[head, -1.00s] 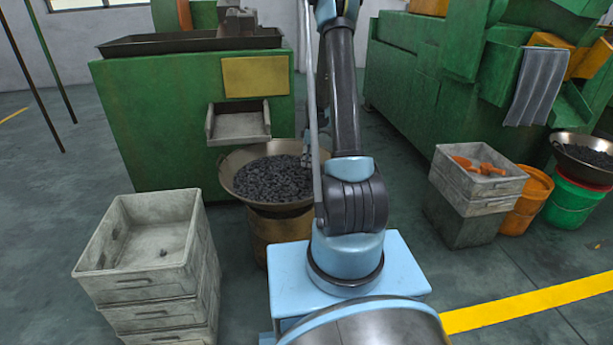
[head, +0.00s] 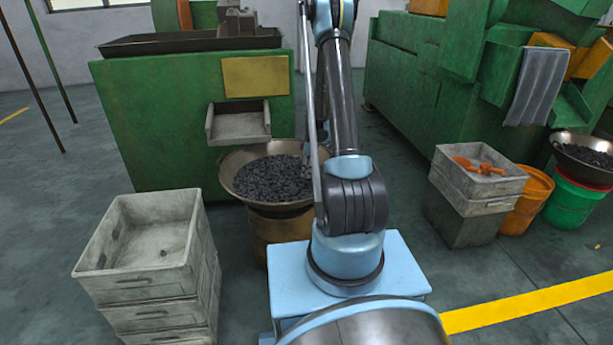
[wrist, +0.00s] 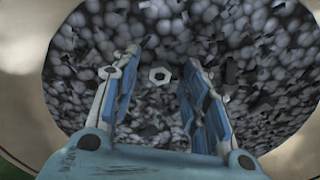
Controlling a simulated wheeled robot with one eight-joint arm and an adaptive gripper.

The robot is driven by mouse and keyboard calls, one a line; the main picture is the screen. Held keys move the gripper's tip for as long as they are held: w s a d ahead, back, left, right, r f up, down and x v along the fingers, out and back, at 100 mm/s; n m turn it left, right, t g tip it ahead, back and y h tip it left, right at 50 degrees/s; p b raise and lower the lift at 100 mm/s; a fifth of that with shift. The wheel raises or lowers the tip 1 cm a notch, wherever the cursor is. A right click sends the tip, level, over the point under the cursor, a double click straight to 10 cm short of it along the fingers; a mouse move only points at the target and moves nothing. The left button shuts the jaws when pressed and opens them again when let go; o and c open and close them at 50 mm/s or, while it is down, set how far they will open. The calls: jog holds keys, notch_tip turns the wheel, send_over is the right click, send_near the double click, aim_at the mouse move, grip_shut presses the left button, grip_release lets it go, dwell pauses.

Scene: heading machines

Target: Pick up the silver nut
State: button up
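The silver nut (wrist: 159,75) is a small hexagonal ring in the wrist view. It lies on top of the dark pieces heaped in a wide metal basin (head: 236,178). My gripper (wrist: 160,63) is open over the heap, one finger at each side of the nut with a gap on both sides. Nothing is held between the fingers. In the head view my arm hides most of the gripper, and the nut cannot be made out.
The basin stands on a brownish drum (head: 272,228) before a green machine (head: 165,130). Stacked grey crates (head: 150,290) stand at the left. Another crate (head: 480,190) with orange items, an orange bucket (head: 528,205) and a green bucket (head: 572,203) stand right. Floor shows between.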

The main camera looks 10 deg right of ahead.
jog(key=c, duration=0.9)
jog(key=shift+r, duration=0.15)
